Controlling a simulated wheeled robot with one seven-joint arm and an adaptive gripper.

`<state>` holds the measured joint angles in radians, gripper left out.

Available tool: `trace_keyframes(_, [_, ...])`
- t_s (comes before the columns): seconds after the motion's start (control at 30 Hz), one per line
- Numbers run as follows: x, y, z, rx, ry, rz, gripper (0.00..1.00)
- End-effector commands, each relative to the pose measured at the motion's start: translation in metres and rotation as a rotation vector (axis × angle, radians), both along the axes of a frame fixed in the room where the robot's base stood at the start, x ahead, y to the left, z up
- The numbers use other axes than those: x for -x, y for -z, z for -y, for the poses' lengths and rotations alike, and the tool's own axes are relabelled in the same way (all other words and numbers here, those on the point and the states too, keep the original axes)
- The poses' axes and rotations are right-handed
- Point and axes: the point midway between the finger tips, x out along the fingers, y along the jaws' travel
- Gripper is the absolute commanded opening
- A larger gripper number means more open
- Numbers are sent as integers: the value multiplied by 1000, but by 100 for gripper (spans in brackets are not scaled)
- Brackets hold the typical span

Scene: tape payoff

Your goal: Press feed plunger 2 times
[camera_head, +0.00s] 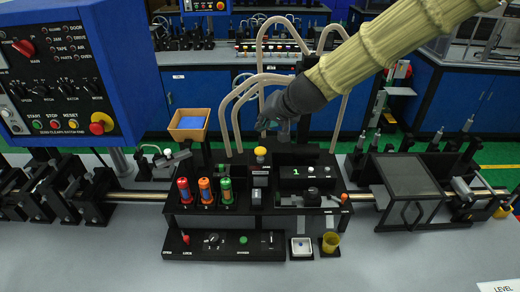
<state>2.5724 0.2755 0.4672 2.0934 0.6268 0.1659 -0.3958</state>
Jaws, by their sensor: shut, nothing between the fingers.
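A yellow-capped knob (261,152) stands upright on the black station at the centre; it may be the feed plunger, but I can read no label on it. A small display (296,171) right of the yellow knob shows a green digit that looks like 1.
Red, orange and green canisters (205,190) stand left of the knob. Curved pale tubes (237,110) rise behind the station near my arm. A front panel (225,245) carries small controls. An orange bin (189,123) sits behind left.

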Motion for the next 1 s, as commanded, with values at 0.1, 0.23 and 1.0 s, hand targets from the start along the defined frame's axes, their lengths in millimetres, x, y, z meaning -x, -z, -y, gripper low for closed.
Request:
trace_keyframes(0.1, [0, 0, 0, 0, 0, 0, 0])
trace_keyframes(0.23, [0, 0, 0, 0, 0, 0, 0])
trace_keyframes(1.0, [0, -11, 0, 0, 0, 0, 0])
